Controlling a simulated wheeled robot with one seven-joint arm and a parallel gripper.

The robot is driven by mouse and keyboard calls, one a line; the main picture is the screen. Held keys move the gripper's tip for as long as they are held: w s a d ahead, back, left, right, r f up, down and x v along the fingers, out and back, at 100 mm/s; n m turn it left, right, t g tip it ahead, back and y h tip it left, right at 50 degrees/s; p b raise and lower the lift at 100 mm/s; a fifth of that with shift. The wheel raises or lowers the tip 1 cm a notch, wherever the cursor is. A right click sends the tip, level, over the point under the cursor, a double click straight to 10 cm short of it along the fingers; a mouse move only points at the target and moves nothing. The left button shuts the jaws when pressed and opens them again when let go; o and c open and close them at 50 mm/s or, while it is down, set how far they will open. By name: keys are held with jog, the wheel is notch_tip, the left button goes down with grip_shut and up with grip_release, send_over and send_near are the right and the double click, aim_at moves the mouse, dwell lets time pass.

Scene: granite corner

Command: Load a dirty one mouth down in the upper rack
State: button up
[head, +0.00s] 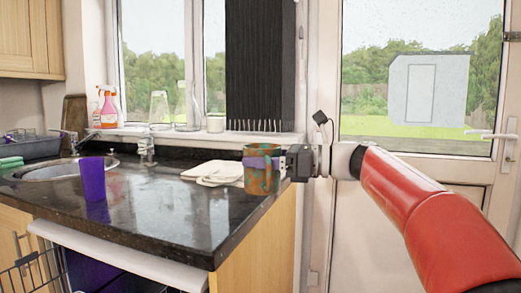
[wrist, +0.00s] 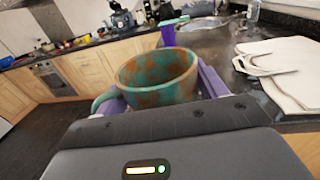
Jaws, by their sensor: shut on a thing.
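My gripper (head: 262,163) is shut on a mug (head: 259,178) with mottled brown and teal staining. The mug is upright, mouth up, at the counter's right end. In the wrist view the mug (wrist: 158,82) sits between the purple fingers, with its handle at the left and its open rim facing up. A purple cup (head: 94,180) stands on the dark counter (head: 165,215), left of my gripper. Wire racks (head: 32,272) show at the bottom left, below the counter and partly cut off by the frame; which one is the upper rack I cannot tell.
A white board or cloth (head: 205,170) lies on the counter beside the mug. The sink (head: 65,170) and tap are at the left. Bottles and glass vessels (head: 159,105) line the windowsill. A white panel edge (head: 130,260) runs below the counter front. The counter's middle is clear.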

jog(key=d+f+m+t+h, duration=0.4)
jog(key=d+f, duration=0.1)
jog(key=f, duration=1)
jog(key=d+f+m+t+h, duration=0.4)
jog(key=d+f, duration=0.1)
jog(key=f, duration=1.1)
jog(key=d+f+m+t+h, duration=0.4)
jog(key=d+f+t, duration=0.1)
jog(key=f, duration=1)
jog(key=shift+w+d+f, duration=0.15)
jog(key=shift+d+f, duration=0.15)
jog(key=shift+f, duration=0.1)
